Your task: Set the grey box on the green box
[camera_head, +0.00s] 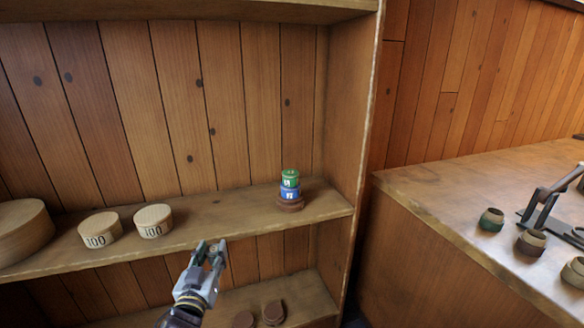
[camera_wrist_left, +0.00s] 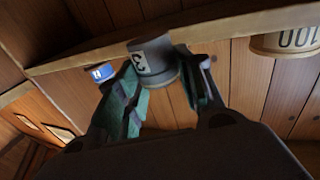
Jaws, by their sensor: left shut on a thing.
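The green box (camera_head: 290,178) is a small round tub with a white mark. It stands on a blue box (camera_head: 289,194), which sits on a brown round base on the shelf. My left gripper (camera_head: 211,253) is in front of the shelf edge, left of this stack and lower. In the left wrist view the gripper is shut on the grey box (camera_wrist_left: 152,62), a dark round tub with a white label. In the head view the fingers mostly hide the grey box. The blue box also shows in the left wrist view (camera_wrist_left: 101,71). My right gripper is not in view.
Two round wooden boxes marked 100 (camera_head: 100,230) (camera_head: 153,221) and a larger round one (camera_head: 22,231) stand left on the shelf (camera_head: 230,217). The shelf is clear between them and the stack. A counter (camera_head: 440,195) at right holds several spools and a dark metal device.

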